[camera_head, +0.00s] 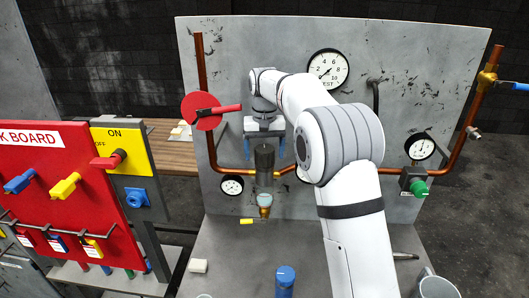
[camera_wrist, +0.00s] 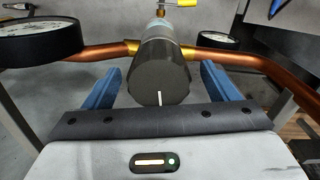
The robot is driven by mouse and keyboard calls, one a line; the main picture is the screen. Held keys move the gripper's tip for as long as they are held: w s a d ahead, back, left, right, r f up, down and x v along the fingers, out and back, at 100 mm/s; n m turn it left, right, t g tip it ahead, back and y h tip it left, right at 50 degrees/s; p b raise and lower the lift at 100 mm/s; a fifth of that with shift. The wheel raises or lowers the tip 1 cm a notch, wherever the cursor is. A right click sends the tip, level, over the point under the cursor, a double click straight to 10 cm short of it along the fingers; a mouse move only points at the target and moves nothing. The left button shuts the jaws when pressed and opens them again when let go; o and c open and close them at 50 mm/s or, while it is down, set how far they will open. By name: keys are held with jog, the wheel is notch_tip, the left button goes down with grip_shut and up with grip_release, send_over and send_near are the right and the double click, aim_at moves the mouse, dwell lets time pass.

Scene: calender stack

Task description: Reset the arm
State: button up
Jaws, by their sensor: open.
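My gripper (camera_head: 264,150) is in front of the grey panel in the head view, at the end of my white arm. Its two blue fingers stand apart on either side of a dark grey cylinder (camera_head: 264,160). In the wrist view the fingers of my gripper (camera_wrist: 165,88) show left and right of the same cylinder (camera_wrist: 160,75), with a gap on each side. The cylinder carries a white mark and sits in front of the copper pipe (camera_wrist: 105,52). Whether a finger touches the cylinder farther in cannot be told.
A red disc with a handle (camera_head: 203,111) is left of my gripper. A TEST gauge (camera_head: 328,69) is above right. A red lock board (camera_head: 60,190) stands at the left. A blue bottle (camera_head: 285,281) and a grey mug (camera_head: 437,285) stand at the front.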

notch_tip(320, 180, up, 6)
jog(key=shift+r+b, duration=0.2)
jog(key=shift+b, duration=0.2)
jog(key=shift+r, duration=0.3)
jog(key=shift+s+d+r, duration=0.15)
jog(key=shift+d+r, duration=0.05)
jog(key=shift+d, duration=0.1)
jog(key=s+d+f+t+b, duration=0.2)
jog(key=s+d+b, duration=0.2)
jog(key=s+d, duration=1)
jog(key=s+d+f+b, duration=0.1)
jog(key=s+d+f, duration=0.1)
jog(key=s+f, duration=0.5)
jog(key=s+d+f+m+t+b, duration=0.1)
jog(key=s+f, duration=0.6)
jog(key=s, duration=0.7)
jog(key=shift+s+d+f+m+b, duration=0.15)
jog(key=shift+s+d+m+b, duration=0.2)
jog(key=shift+d+b, duration=0.4)
